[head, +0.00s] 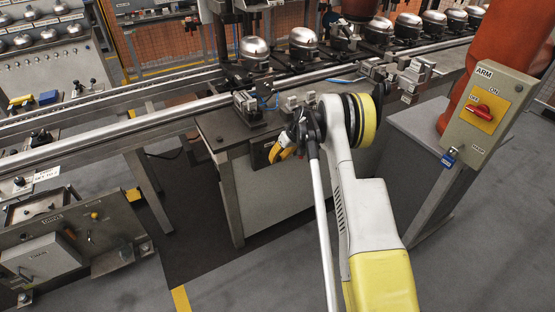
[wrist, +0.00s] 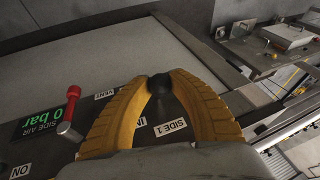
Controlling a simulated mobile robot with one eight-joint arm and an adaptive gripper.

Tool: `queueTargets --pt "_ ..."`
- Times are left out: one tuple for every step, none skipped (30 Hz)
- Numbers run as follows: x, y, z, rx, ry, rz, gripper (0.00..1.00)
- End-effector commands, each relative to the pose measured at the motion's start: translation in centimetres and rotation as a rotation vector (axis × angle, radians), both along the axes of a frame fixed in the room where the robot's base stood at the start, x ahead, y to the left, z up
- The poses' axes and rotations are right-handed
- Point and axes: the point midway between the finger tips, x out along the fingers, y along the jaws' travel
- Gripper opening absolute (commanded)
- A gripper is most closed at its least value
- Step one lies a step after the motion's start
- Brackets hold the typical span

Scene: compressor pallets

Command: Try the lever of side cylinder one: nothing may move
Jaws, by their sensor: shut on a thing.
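My gripper (wrist: 161,82) has its two yellow fingers closed around a black ball knob (wrist: 158,85) in the wrist view. The knob stands over a dark panel (wrist: 100,100), just beyond the label "SIDE 1" (wrist: 170,127); its stem is mostly hidden. In the head view my gripper (head: 283,151) is at the front of the steel bench (head: 260,190), below small clamp-like units, and the knob cannot be made out. A green display (wrist: 44,122) reads "SIDE AIR 0 bar". Next to it is a red-handled lever (wrist: 72,104), apart from my fingers, near the label "VENT" (wrist: 104,95).
An "ARM" switch box (head: 490,110) with a red handle (head: 482,112) and a blue padlock (head: 450,157) stands at the right. Domed compressors (head: 254,49) line the conveyor behind. A grey control station (head: 75,240) stands at the left. Open floor (head: 200,225) lies between station and bench.

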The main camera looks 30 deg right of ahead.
Motion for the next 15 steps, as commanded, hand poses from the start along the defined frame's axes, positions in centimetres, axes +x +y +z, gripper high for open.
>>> queueTargets --pt "0.09 0.01 0.02 0.0 -0.001 0.0 0.0" --pt "0.09 0.02 0.02 0.0 -0.001 0.0 0.0" --pt "0.09 0.02 0.02 0.0 -0.001 0.0 0.0" --pt "0.09 0.02 0.01 0.0 -0.001 0.001 0.0" --pt "0.09 0.03 0.01 0.0 -0.002 0.0 0.0" --pt "0.09 0.03 0.01 0.0 -0.002 0.0 0.0" --pt "0.09 0.02 0.01 0.0 -0.002 0.0 0.0" --pt "0.09 0.03 0.01 0.0 -0.002 0.0 0.0" --pt "0.09 0.03 0.01 0.0 -0.002 0.0 0.0" --pt "0.1 0.03 0.0 0.0 -0.002 0.0 0.33" --pt "0.1 0.03 0.0 0.0 -0.002 0.0 0.42" --pt "0.09 0.03 0.0 0.0 -0.002 0.0 0.49" --pt "0.08 0.02 -0.01 0.0 -0.002 0.0 0.49" --pt "0.07 0.03 -0.01 0.0 -0.002 0.0 0.49" --pt "0.07 0.03 -0.01 0.0 -0.002 0.0 0.49"
